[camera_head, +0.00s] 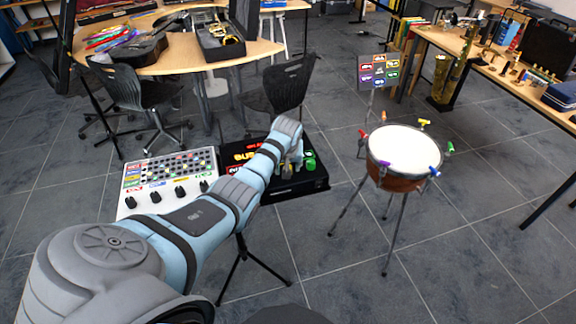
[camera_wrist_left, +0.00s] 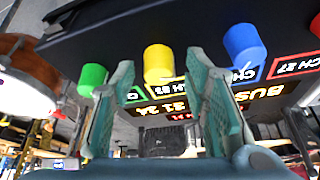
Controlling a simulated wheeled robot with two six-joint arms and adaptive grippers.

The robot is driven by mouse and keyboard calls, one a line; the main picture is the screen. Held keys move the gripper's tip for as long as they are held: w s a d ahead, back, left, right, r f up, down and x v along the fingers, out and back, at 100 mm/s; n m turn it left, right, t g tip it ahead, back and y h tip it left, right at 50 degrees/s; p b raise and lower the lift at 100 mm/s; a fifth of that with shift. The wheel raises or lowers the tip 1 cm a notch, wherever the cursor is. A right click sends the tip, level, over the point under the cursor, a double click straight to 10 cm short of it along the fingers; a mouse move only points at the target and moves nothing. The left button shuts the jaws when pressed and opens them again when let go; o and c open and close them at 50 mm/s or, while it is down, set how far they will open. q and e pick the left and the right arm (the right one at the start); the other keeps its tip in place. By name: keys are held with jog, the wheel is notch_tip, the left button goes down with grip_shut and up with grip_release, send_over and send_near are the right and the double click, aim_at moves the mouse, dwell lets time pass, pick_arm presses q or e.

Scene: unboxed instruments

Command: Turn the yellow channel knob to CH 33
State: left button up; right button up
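The black box (camera_head: 300,187) with lit labels stands on a tripod in the head view; my left arm covers much of its front. In the left wrist view, which is upside down, the yellow knob (camera_wrist_left: 158,63) sits on the box face, between a green knob (camera_wrist_left: 92,80) and a blue knob (camera_wrist_left: 244,45). My left gripper (camera_wrist_left: 160,75) is open, one fingertip on each side of the yellow knob, with visible gaps. I cannot tell how deep the knob lies between the fingers. Lit digits (camera_wrist_left: 165,107) show partly behind the fingers. My right gripper is not in view.
A white control panel (camera_head: 165,178) with black knobs stands left of the box. A drum (camera_head: 403,150) on a stand with coloured clamps is at the right, with a small sign (camera_head: 378,72) behind it. Chairs (camera_head: 285,85) and tables stand further back.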

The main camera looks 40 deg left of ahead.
pick_arm(q)
jog(key=v, duration=1.2)
